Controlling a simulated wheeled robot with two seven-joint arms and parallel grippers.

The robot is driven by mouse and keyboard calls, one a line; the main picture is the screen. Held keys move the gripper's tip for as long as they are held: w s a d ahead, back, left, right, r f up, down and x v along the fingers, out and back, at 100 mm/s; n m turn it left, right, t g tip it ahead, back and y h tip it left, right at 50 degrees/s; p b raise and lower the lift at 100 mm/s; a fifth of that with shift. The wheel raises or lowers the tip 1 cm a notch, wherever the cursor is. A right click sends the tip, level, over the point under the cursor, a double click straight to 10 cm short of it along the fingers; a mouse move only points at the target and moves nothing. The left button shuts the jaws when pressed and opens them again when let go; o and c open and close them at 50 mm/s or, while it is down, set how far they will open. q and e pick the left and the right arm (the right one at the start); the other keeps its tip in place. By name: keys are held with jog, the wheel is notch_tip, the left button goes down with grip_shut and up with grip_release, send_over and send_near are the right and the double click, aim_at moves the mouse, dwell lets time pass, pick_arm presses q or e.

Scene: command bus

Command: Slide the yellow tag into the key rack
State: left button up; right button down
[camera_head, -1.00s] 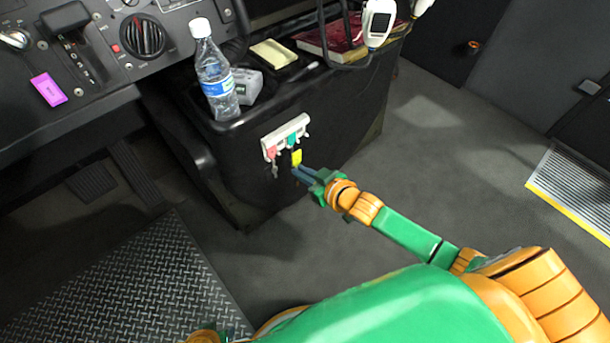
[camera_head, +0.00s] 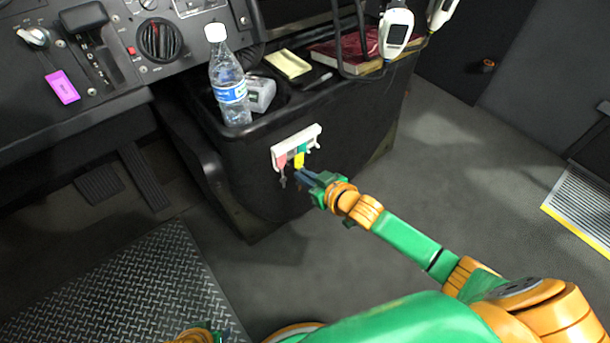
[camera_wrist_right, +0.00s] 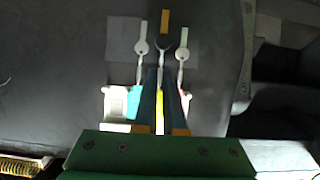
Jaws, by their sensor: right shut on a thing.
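The white key rack (camera_head: 310,134) is on the dark side of the console. A red tag (camera_head: 280,161) with a hanging key is at its left and a green tag (camera_head: 303,148) is farther right. My right gripper (camera_head: 301,172) is shut on the yellow tag (camera_head: 299,160), at the rack's lower front between those two tags. In the right wrist view, the yellow tag (camera_wrist_right: 159,108) shows between the fingers, beside the teal-looking green tag (camera_wrist_right: 134,103). Whether the yellow tag is seated in the rack is hidden by the fingers.
A water bottle (camera_head: 229,90), a grey box (camera_head: 261,94) and a yellow notepad (camera_head: 288,65) are on the console above the rack. A purple tag (camera_head: 62,87) is on the dashboard at left. The floor (camera_head: 430,170) right of the console is clear.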

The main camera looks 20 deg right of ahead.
jog(key=shift+w, duration=0.15)
jog(key=shift+w+a, duration=0.15)
jog(key=shift+w, duration=0.1)
jog(key=shift+p, duration=0.3)
dwell(0.5)
jog(key=shift+w+a, duration=0.15)
jog(key=shift+w, duration=0.3)
